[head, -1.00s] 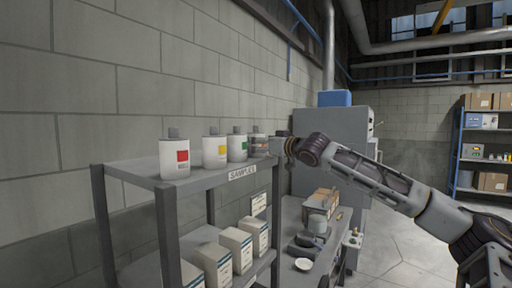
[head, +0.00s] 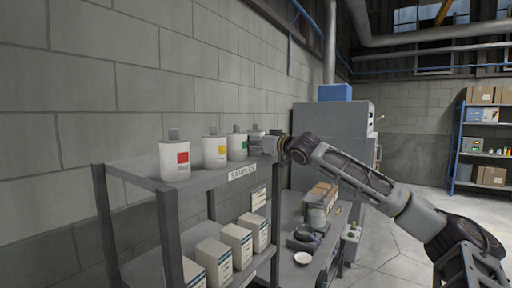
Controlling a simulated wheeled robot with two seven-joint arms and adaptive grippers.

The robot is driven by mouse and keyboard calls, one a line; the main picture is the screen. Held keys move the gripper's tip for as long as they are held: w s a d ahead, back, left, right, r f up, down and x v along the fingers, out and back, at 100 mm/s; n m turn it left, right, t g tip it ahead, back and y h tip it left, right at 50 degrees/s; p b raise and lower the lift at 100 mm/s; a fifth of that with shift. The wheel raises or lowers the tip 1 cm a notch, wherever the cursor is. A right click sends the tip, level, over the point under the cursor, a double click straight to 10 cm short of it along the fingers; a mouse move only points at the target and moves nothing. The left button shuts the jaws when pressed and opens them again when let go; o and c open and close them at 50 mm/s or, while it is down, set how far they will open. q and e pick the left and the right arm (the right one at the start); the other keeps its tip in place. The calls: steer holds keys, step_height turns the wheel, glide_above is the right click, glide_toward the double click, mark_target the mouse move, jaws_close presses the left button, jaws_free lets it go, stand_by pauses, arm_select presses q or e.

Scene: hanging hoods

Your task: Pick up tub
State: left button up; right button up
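Several white tubs with grey caps stand in a row on the top shelf of a grey rack. From the front they are a red-labelled tub (head: 174,159), a yellow-labelled tub (head: 215,151), a green-labelled tub (head: 237,147) and a far tub (head: 255,137). My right arm reaches in from the right. My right gripper (head: 268,145) is at the far tub, at the far end of the shelf, and partly covers it. The fingers are too small and overlapped to show whether they are open or touch the tub. My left gripper is out of view.
A shelf edge with a "SAMPLES" label (head: 242,172) runs below the tubs. White boxes (head: 236,240) stand on the lower shelf. A grey cabinet (head: 331,140) and a low bench with a cardboard box (head: 323,194) are beyond. A block wall backs the rack.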

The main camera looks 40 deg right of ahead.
steer(key=c, duration=0.9)
steer(key=shift+r, duration=0.1)
steer(key=shift+r+p, duration=1.55)
steer(key=shift+r, duration=3.35)
